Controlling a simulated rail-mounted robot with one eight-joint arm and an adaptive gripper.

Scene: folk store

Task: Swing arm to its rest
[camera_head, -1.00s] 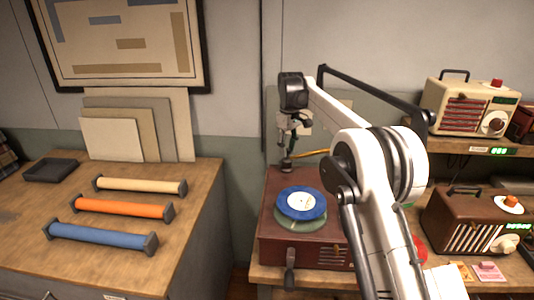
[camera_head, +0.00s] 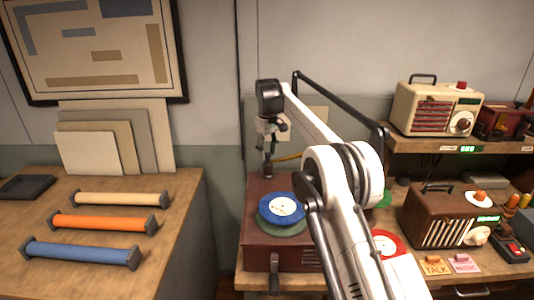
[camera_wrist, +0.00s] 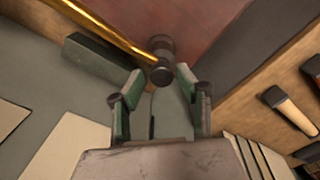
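The record player (camera_head: 258,228) is a red-brown box on the wooden counter, with a blue record (camera_head: 270,207) on its greenish platter. Its golden arm (camera_head: 288,157) shows at the back, partly hidden by my arm. In the wrist view the golden arm (camera_wrist: 105,24) runs from the upper left to a dark round end piece (camera_wrist: 162,62). My gripper (camera_head: 268,163) is over the player's back left corner. In the wrist view my gripper (camera_wrist: 160,80) is open, with the end piece at or just beyond its fingertips; contact cannot be told.
A dark green block (camera_wrist: 97,60) lies beside the golden arm in the wrist view. A left counter (camera_head: 185,215) holds several coloured rolls, past a gap. Radios, including a cream one (camera_head: 437,108) and a brown one (camera_head: 450,218), stand at right. A red disc (camera_head: 386,243) is near my arm.

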